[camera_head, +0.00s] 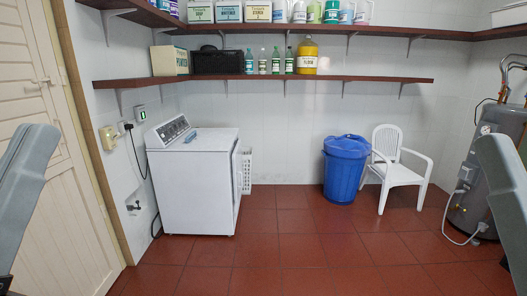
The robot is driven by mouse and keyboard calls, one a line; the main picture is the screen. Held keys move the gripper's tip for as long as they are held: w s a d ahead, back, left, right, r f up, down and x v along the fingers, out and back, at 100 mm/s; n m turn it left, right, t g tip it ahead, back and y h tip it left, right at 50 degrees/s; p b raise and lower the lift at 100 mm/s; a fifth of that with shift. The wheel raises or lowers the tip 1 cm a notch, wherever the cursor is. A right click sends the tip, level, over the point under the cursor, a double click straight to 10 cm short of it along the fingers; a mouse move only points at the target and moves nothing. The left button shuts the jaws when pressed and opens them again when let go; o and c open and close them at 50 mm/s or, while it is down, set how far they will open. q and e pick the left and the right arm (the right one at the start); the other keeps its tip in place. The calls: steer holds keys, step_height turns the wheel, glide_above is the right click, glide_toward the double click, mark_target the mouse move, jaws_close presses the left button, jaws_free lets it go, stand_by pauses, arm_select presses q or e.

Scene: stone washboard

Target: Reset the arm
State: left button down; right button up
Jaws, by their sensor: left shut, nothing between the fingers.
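My left arm (28,185) shows as a smooth grey link at the left edge, in front of the cream door. My right arm (503,195) shows as a similar grey link at the right edge, in front of the water heater. Both links slant down and outward and run out of the frame. No gripper fingers show on either side, and I see nothing held. No stone washboard can be made out.
A white washing machine (190,190) stands at the left wall. A blue lidded bin (343,175) and a white plastic chair (393,165) stand by the back wall. A grey water heater (490,170) is at right. The red tiled floor (300,255) ahead is clear.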

step_height(320, 180, up, 35)
steer(key=p, duration=3.1)
steer(key=shift+r, duration=0.15)
